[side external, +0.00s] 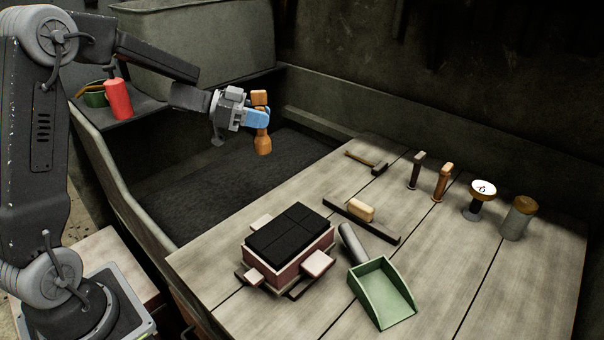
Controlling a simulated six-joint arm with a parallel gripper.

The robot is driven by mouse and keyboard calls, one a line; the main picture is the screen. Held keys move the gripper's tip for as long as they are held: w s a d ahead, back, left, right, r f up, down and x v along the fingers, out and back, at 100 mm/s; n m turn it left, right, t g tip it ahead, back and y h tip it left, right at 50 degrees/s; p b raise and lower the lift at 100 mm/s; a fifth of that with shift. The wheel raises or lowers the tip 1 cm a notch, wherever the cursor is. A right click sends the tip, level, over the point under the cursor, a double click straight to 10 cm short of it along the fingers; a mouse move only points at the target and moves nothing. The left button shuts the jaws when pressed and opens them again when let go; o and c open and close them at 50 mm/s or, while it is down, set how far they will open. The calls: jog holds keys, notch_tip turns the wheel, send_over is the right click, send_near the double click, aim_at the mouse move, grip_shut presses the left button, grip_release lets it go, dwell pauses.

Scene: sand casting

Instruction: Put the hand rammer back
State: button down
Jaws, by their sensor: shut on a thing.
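The hand rammer, a turned orange-brown wooden tool (263,144), is held upright in the air. Its wide end hangs down and its blocky top (260,98) shows above the fingers. My gripper (258,117), with blue fingers, is shut around its middle. The rammer touches nothing else that I can see. The fingers hide part of its shaft.
On the table are a pink-walled flask of black sand (290,250), a green scoop (384,296), a strike bar with a wooden handle (362,211), a hammer (367,162) and several upright tools at the right, including a brown-handled one (441,184). A red can (118,99) stands on the back-left shelf.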

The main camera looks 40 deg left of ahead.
jog(key=shift+w+d+f, duration=0.75)
jog(key=shift+d+f, duration=0.7)
jog(key=shift+f, duration=0.2)
jog(key=shift+w+d+f, duration=0.8)
jog(key=shift+d+f, duration=0.7)
jog(key=shift+f, duration=0.1)
jog(key=shift+w+d+f, duration=0.75)
jog(key=shift+d+f, duration=0.7)
jog(key=shift+f, duration=0.2)
jog(key=shift+f, duration=0.1)
jog(key=c, duration=0.9)
grip_release()
jog(key=shift+f, duration=0.1)
